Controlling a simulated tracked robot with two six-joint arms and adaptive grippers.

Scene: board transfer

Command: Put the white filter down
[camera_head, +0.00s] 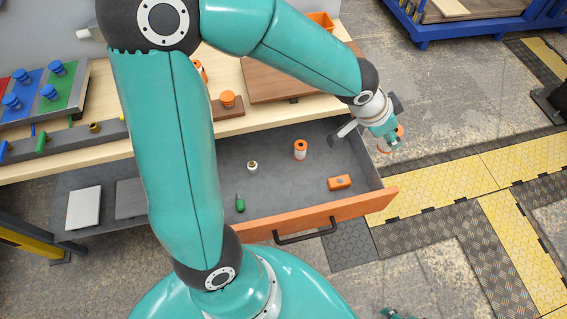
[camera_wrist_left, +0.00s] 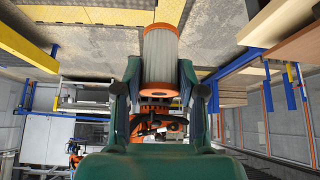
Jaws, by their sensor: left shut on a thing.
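My left gripper (camera_head: 390,140) is at the right end of the open drawer (camera_head: 265,225), above its right side. It is shut on a white filter with orange ends (camera_head: 400,131), mostly hidden by the gripper in the head view. In the left wrist view the filter (camera_wrist_left: 161,58) shows its pale ribbed body between the two fingers (camera_wrist_left: 160,85). A similar white filter with an orange top (camera_head: 300,150) stands in the drawer, apart from the gripper. A small teal piece at the bottom edge may be my right gripper (camera_head: 395,314); its fingers cannot be made out.
The wooden workbench (camera_head: 130,145) is behind. The drawer's orange front (camera_head: 370,203) forms a raised edge.

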